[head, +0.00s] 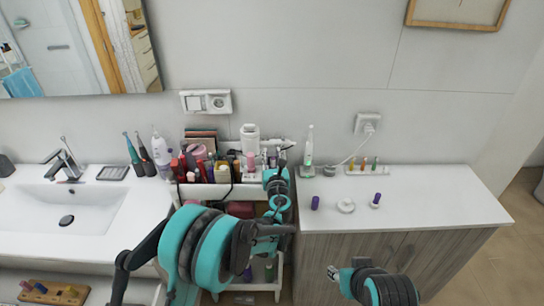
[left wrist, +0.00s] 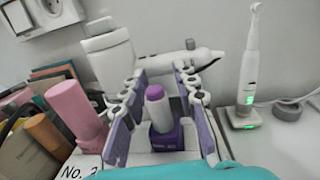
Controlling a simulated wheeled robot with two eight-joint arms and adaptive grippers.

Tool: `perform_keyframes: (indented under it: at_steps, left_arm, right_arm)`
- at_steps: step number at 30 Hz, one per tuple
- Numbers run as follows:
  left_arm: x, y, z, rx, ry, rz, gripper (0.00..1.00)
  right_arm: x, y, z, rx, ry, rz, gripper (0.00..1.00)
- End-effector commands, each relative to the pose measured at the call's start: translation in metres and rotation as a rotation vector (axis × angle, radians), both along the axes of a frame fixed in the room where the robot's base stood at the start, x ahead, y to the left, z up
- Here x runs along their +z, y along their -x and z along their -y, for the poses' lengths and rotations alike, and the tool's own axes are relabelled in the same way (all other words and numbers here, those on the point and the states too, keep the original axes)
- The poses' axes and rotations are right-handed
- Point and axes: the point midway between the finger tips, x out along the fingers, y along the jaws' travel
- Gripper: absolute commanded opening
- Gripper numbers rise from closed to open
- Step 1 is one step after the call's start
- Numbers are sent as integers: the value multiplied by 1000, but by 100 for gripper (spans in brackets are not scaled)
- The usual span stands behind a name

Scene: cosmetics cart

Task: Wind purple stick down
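The purple stick (left wrist: 155,93) stands upright in the left wrist view, with a purple tip above a white tube and a dark purple base (left wrist: 167,136). My left gripper (left wrist: 158,100) is open, with one finger on each side of it and visible gaps at the tip. In the head view my left gripper (head: 274,168) is over the right end of the cart's top shelf, and the stick is hard to make out there. My right gripper (head: 334,271) is low, in front of the cabinet; its fingers are too small to read.
A pink stick (left wrist: 76,108) and an orange one (left wrist: 48,133) stand left of the fingers. A white device (left wrist: 115,55) is behind, and an electric toothbrush (left wrist: 247,75) is at right. The right counter (head: 440,205) holds a purple cap (head: 315,203) and has free room.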

Motion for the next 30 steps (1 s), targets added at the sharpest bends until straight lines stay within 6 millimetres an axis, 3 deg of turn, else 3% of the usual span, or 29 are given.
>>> perform_keyframes:
  at_steps: [5,9,20,30]
  left_arm:
    - [0,0,0,0,0,0,29]
    - [0,0,0,0,0,0,0]
    - [0,0,-1,-11,0,0,0]
    - [-2,0,7,-273,0,-1,0]
  right_arm:
    - [0,0,0,0,0,0,40]
    - [0,0,0,0,0,0,40]
    - [-1,0,0,0,0,0,40]
    - [-13,0,0,0,0,0,40]
